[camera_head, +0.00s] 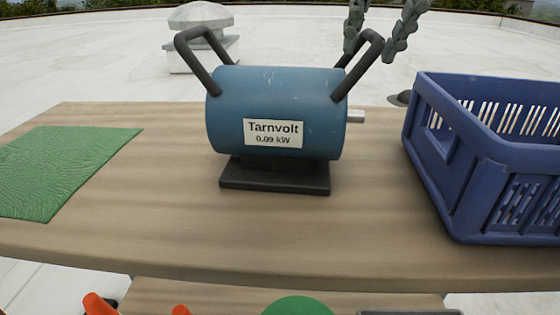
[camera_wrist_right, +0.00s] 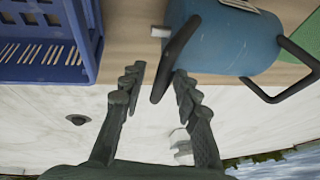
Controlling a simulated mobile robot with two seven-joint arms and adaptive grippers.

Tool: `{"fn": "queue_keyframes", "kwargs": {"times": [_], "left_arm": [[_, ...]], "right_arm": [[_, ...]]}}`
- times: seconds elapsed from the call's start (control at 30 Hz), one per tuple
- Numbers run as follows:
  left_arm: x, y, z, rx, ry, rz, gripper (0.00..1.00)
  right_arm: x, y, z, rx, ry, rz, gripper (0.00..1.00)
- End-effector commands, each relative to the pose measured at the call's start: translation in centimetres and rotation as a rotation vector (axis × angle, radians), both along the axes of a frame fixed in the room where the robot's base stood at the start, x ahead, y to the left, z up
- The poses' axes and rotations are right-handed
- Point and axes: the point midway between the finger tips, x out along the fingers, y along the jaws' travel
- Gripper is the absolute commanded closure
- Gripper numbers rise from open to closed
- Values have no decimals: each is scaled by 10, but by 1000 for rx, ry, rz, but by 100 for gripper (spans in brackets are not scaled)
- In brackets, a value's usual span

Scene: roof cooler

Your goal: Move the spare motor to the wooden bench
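The spare motor (camera_head: 280,90) is a blue cylinder with a "Tarnvolt 0.09 kW" label, a dark base and two dark bar handles. It stands upright on the wooden top (camera_head: 150,200); whether this is the bench named in the task, I cannot tell. My right gripper (camera_head: 380,32) is open at the motor's right handle (camera_head: 372,48). In the right wrist view, its fingertips (camera_wrist_right: 157,82) lie on either side of that handle (camera_wrist_right: 180,55), with gaps showing. The motor's blue body also shows there (camera_wrist_right: 240,40). My left gripper is not in view.
A blue plastic crate (camera_head: 440,150) stands close to the right of the motor. A green mat (camera_head: 65,165) lies at the left. A lower wooden surface (camera_head: 220,292) with partly cut-off orange and green things is in front. A roof vent (camera_head: 200,40) stands behind.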

Motion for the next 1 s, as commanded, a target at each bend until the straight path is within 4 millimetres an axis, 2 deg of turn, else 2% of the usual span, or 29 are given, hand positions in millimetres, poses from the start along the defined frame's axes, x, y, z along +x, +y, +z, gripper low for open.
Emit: {"fn": "queue_keyframes", "kwargs": {"times": [0.13,0.27,0.7,0.83,1.0], "left_arm": [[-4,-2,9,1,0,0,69],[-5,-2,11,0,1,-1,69],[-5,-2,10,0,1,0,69],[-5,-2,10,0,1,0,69],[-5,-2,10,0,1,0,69]], "right_arm": [[-1,0,2,0,-1,0,69],[-5,-3,15,1,-4,-1,69],[-40,-16,93,1,-4,-4,69],[-45,-18,105,0,-3,-1,69],[-47,-19,109,0,0,0,69]]}}
